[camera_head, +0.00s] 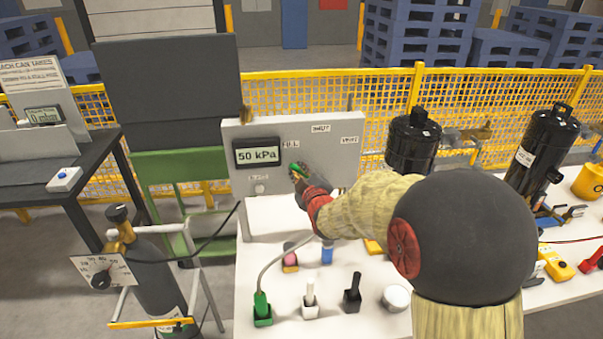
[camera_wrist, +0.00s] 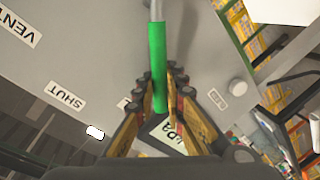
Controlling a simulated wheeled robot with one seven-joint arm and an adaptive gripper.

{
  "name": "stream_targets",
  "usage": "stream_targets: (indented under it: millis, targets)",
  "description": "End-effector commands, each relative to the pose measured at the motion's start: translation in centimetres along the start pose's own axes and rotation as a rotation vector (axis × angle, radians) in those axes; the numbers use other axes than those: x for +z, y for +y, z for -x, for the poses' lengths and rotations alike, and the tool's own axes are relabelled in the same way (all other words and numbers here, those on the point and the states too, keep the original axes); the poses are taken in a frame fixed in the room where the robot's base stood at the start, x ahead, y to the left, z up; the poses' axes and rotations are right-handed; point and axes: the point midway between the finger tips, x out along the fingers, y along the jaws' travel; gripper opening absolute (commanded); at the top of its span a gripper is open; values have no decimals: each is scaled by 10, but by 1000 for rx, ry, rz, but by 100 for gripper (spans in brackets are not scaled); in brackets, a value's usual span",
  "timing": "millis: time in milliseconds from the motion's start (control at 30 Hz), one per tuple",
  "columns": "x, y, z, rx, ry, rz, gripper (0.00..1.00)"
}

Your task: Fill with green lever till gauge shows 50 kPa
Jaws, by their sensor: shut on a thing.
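The grey panel (camera_head: 290,205) carries a digital gauge (camera_head: 257,155) that reads 50 kPa. A FILL label (camera_head: 291,144), a SHUT label (camera_head: 320,128) and a VENT label (camera_head: 350,140) sit beside it. The green lever (camera_head: 295,168) is on the FILL side of the panel, below that label. My gripper (camera_head: 299,174) is at the lever. In the wrist view my gripper (camera_wrist: 160,100) has its fingers closed around the lower end of the green lever (camera_wrist: 157,50). The gauge is partly hidden behind the fingers there.
A gas cylinder (camera_head: 155,275) stands left. Black tanks (camera_head: 413,145) stand right of the panel, before a yellow fence (camera_head: 310,88).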

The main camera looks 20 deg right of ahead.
Motion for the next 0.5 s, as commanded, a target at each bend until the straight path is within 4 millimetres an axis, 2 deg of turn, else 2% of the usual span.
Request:
stream_targets:
  millis: [433, 467, 500]
  targets:
    - [0, -2, 0, -1, -3, 10, 0]
    - [0, -2, 0, -1, -2, 9, 13]
    - [0, -2, 0, -1, -2, 9, 15]
